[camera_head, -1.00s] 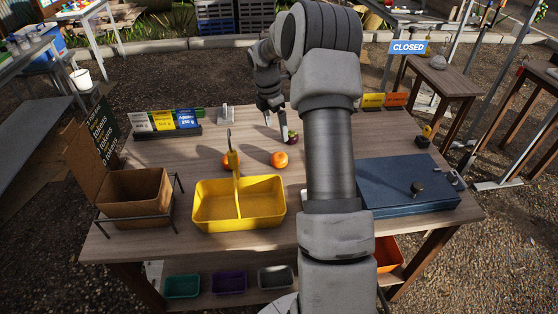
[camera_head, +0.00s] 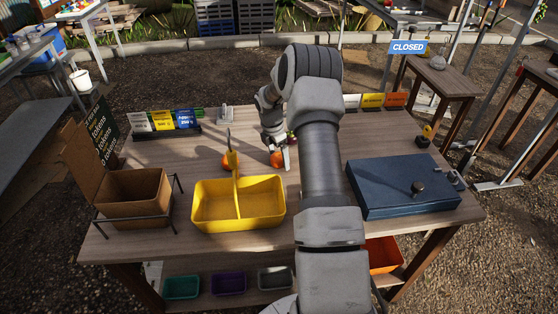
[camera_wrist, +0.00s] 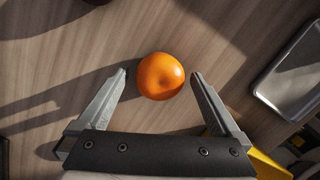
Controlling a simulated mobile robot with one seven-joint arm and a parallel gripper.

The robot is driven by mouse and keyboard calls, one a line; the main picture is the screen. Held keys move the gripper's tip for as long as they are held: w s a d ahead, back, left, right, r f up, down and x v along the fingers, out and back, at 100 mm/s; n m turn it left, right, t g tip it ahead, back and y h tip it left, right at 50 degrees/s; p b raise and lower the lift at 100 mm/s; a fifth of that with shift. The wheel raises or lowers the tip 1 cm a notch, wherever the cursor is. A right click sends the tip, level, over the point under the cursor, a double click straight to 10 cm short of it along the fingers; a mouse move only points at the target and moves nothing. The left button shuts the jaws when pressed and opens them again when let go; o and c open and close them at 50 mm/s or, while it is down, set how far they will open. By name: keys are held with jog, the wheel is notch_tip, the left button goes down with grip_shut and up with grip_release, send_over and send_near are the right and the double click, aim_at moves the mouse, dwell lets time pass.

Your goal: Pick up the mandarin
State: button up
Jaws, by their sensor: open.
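An orange mandarin (camera_head: 277,159) lies on the wooden table behind the yellow basket, partly hidden by my gripper in the head view. In the wrist view the mandarin (camera_wrist: 161,76) sits between and slightly beyond the tips of my gripper (camera_wrist: 160,78). My gripper (camera_head: 281,160) is open, with a finger on each side of the fruit and small gaps to it. A second orange fruit (camera_head: 230,161) lies to the left, partly behind the basket handle. I cannot tell its kind.
A yellow basket (camera_head: 262,209) with an upright handle stands in front of the fruit. A blue case (camera_head: 380,200) lies at the right and a cardboard box (camera_head: 135,209) at the left. A dark purple item (camera_head: 291,137) is just behind my gripper.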

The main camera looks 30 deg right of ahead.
jog(key=c, duration=1.5)
jog(key=shift+r, duration=0.1)
